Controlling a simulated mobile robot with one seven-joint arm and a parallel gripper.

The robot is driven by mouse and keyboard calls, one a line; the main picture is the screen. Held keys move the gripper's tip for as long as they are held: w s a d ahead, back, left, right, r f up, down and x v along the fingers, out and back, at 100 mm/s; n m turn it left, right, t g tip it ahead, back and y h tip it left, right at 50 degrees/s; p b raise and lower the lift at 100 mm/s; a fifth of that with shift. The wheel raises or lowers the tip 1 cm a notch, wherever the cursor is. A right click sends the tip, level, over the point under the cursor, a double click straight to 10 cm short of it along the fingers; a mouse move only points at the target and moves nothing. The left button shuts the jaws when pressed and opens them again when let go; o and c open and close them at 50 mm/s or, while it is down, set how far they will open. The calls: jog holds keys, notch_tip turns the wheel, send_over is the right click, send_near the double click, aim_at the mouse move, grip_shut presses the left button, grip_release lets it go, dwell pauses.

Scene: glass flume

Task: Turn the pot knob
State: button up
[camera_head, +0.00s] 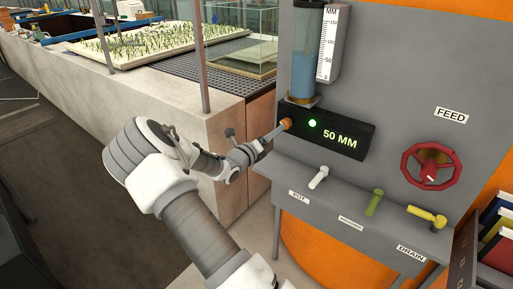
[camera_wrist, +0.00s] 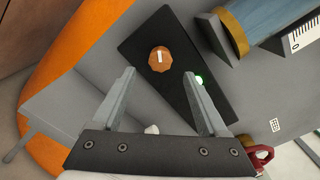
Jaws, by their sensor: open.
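The orange knob (camera_head: 286,124) sits at the left end of a black box (camera_head: 349,142) on the grey panel. The box shows "50 MM" and a lit green light (camera_head: 312,123). In the wrist view the round, ridged knob (camera_wrist: 160,60) has a white mark and lies just beyond the gap between my fingertips. My gripper (camera_wrist: 159,76) is open and empty, one finger to each side of the knob's line. In the head view my gripper (camera_head: 266,138) points at the knob from the lower left. Whether a finger touches it I cannot tell.
A blue-filled tube (camera_head: 307,55) with an MM scale (camera_head: 334,42) stands above the box. Below are a white lever (camera_head: 318,177), a green lever (camera_head: 374,202) and a yellow lever (camera_head: 427,217). A red FEED wheel (camera_head: 431,165) is at right.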

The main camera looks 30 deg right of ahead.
jog(key=v, duration=0.9)
jog(key=shift+s+a, duration=0.15)
jog(key=shift+a, duration=0.15)
jog(key=s+a+r+m+g+y, duration=0.2)
jog(key=s+m+g+y, duration=0.15)
jog(key=s+m, duration=0.5)
jog(key=s+a+r+m+g+y, duration=0.1)
jog(key=s+r+m+g+y, duration=0.2)
jog(key=s+m, duration=0.6)
jog(key=s+a+r+m+t+y, duration=0.2)
jog(key=s+a+r+m+y, duration=0.2)
jog(key=a, duration=0.5)
jog(key=s+a+r+m+t+y, duration=0.3)
jog(key=s+a+m+y, duration=0.3)
jog(key=s+a+m, duration=0.2)
jog(key=shift+a+r+m, duration=0.55)
jog(key=shift+r+m, duration=0.15)
jog(key=shift+m, duration=0.45)
jog(key=shift+d, duration=0.1)
